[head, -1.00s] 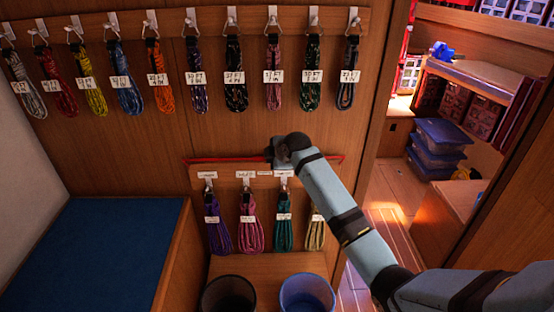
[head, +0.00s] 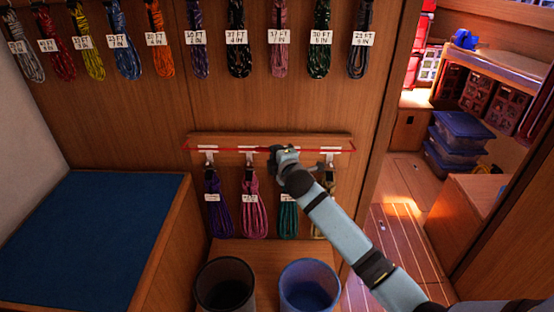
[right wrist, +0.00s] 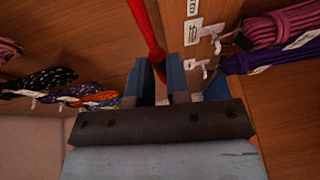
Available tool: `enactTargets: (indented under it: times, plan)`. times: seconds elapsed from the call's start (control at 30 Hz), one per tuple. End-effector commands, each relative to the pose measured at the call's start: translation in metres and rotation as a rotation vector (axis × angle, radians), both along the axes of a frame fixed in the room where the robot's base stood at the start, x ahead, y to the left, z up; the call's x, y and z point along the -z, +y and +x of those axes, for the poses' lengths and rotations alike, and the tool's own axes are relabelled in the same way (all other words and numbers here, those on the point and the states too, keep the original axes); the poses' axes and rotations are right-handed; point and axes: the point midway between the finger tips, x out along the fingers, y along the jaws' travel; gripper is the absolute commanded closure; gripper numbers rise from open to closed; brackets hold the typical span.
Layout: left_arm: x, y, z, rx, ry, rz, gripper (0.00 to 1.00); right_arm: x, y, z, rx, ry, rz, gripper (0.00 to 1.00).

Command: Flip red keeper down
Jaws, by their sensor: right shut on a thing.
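The red keeper (head: 230,150) is a thin red bar running across the upper part of the lower hook board (head: 325,138), over the white label strips and just above the hooks. My right gripper (head: 278,152) is at the bar's middle and hides part of it. In the right wrist view the red keeper (right wrist: 146,35) runs down between the blue fingers of my right gripper (right wrist: 163,78), which is shut on it. Below hang a purple coil (head: 218,212), a pink coil (head: 254,212) and a teal coil (head: 288,220); a yellowish coil is mostly behind my arm. My left gripper is not in view.
An upper row of labelled coils (head: 238,40) hangs above. A black bin (head: 225,285) and a blue bin (head: 307,287) stand below the board. A blue-topped bench (head: 90,235) is at left. A doorway with stacked blue boxes (head: 465,130) opens at right.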

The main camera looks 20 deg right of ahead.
Motion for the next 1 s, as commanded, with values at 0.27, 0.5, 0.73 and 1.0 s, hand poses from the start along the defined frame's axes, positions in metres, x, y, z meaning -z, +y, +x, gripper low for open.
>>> enactTargets:
  times: [0.27, 0.5, 0.73, 1.0]
  plan:
    - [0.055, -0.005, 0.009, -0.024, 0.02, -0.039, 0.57, 0.033, 0.0, -0.002, 0.002, -0.173, -0.08, 1.0]
    - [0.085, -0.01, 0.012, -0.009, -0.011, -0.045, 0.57, 0.05, 0.0, -0.001, 0.002, -0.312, -0.148, 1.0]
    - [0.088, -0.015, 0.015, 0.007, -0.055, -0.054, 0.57, 0.056, -0.002, 0.002, 0.002, -0.393, -0.189, 1.0]
    - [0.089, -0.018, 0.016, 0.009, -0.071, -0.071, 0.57, 0.078, -0.006, 0.011, 0.003, -0.39, -0.188, 1.0]
